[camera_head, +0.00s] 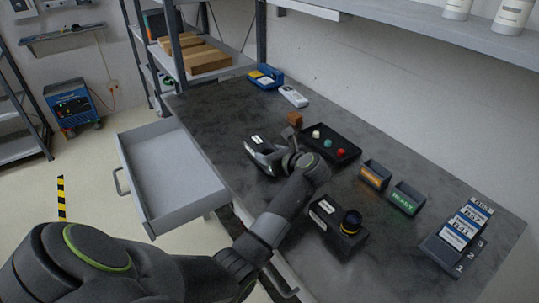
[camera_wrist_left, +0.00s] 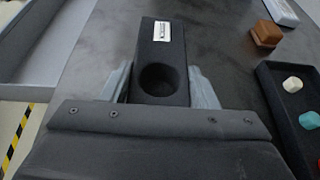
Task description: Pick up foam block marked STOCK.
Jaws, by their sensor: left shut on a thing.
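A black foam block (camera_head: 259,147) with a small white label is near the table's front edge, by the open drawer. My left gripper (camera_head: 272,160) is on it. In the left wrist view the block (camera_wrist_left: 163,56) sits between my two grey fingers (camera_wrist_left: 160,88), with its empty round recess towards me and its white label at the far end. The label's print is too small to read surely. My left gripper is shut on this block; I cannot tell whether it is clear of the table. A second labelled black block (camera_head: 325,222) holds a dark, yellow-ringed part. My right gripper is not in view.
An open grey drawer (camera_head: 134,157) juts out at left. A black tray (camera_head: 345,159) with white, teal and red pieces and a brown block (camera_head: 295,118) lie behind the gripper. An orange-labelled bin (camera_head: 375,175), a READY bin (camera_head: 407,197) and a card rack (camera_head: 441,254) stand at right.

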